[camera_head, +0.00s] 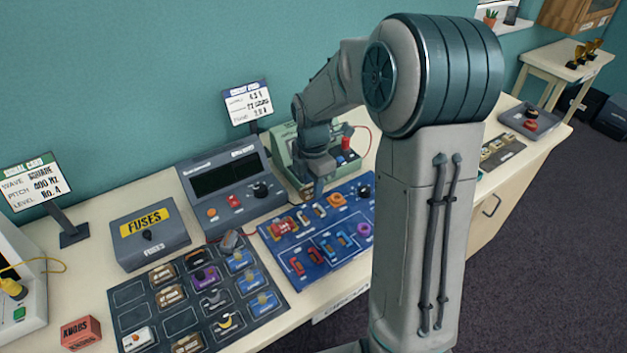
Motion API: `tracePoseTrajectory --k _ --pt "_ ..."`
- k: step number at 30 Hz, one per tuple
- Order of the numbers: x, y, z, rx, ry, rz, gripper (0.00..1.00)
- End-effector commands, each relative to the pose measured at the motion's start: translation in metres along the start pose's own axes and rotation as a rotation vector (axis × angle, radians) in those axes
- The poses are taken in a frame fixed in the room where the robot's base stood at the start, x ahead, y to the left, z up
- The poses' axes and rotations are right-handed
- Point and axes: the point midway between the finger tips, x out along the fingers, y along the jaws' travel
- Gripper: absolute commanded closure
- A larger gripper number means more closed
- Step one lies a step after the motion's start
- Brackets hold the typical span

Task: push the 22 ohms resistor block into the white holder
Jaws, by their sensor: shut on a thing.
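My gripper (318,187) points down at the back edge of the blue circuit board (277,262), in front of the green device. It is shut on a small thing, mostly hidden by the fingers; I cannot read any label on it. The board carries several coloured parts, among them red and blue blocks near its front and orange ones near its back. A small whitish spot (303,217) shows among the back parts, but I cannot tell whether it is the white holder. No 22 ohms marking is legible. My arm hides the board's right side.
A dark tray (128,293) of several component blocks lies front left of the board. A grey meter (228,183), a FUSES box (148,235), a green device (285,150) and a red KNOBS box (80,332) stand around. A sign (246,104) stands behind.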

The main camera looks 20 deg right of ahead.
Motion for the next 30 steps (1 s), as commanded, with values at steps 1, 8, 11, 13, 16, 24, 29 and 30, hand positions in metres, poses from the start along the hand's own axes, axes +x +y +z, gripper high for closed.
tracePoseTrajectory --k 1,8,11,13,16,24,29,30 --pt "0.008 0.0 0.0 0.0 0.0 -0.001 0.96" --pt "0.031 0.0 0.001 0.003 0.0 0.0 0.96" --pt "0.041 0.0 0.001 0.004 0.0 0.0 0.96" --pt "0.047 -0.001 0.002 0.005 0.0 -0.001 0.96" --pt "0.055 -0.001 0.002 0.006 0.001 -0.001 0.96" --pt "0.065 -0.001 0.002 0.007 0.0 0.001 0.96" --pt "0.064 -0.001 0.002 0.007 0.0 0.0 0.96" --pt "0.064 -0.001 0.002 0.007 0.0 0.0 0.96"
